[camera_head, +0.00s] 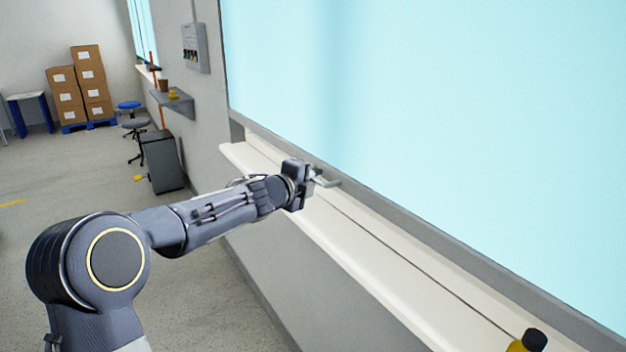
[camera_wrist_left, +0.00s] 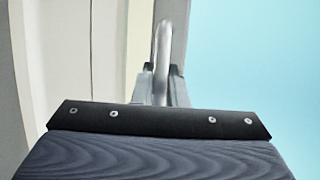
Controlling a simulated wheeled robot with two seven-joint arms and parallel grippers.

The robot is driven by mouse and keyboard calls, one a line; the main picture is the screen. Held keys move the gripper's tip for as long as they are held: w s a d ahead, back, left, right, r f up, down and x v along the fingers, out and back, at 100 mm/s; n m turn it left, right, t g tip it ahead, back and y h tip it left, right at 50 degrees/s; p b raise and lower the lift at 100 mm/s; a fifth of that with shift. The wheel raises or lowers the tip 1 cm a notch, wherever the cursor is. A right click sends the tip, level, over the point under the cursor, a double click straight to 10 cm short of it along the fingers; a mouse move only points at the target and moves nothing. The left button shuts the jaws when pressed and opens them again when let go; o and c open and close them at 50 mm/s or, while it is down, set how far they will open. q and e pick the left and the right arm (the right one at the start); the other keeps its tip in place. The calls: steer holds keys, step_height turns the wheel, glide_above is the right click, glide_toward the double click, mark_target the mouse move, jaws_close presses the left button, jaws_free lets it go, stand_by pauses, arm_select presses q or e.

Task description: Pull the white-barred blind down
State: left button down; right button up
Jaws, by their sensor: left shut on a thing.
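My left gripper (camera_head: 318,178) is at the lower edge of a large light-blue pane (camera_head: 450,120), just above a white ledge. It is shut on a grey handle (camera_head: 331,183). In the left wrist view the handle is a silver curved bar (camera_wrist_left: 162,45) rising from between my two fingers (camera_wrist_left: 162,88), with the light-blue pane to its right. I cannot make out a white bar of a blind for certain, nor whether the light-blue pane is blind or glass. My right gripper is not in view.
The white ledge (camera_head: 400,290) runs along the wall under the pane. A yellow bottle with a black cap (camera_head: 530,341) stands at its near end. A wall shelf (camera_head: 175,103), a dark cabinet (camera_head: 163,160) and stacked boxes (camera_head: 80,88) are farther left.

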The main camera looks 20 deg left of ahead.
arm_select(q)
steer(key=shift+f, duration=0.45)
steer(key=c, duration=1.5)
jaws_free()
steer(key=shift+o, duration=0.2)
steer(key=shift+r, duration=0.1)
steer(key=shift+s+r, duration=0.1)
steer(key=v, duration=0.7)
steer(key=shift+s, duration=0.35)
steer(key=shift+a, duration=0.2)
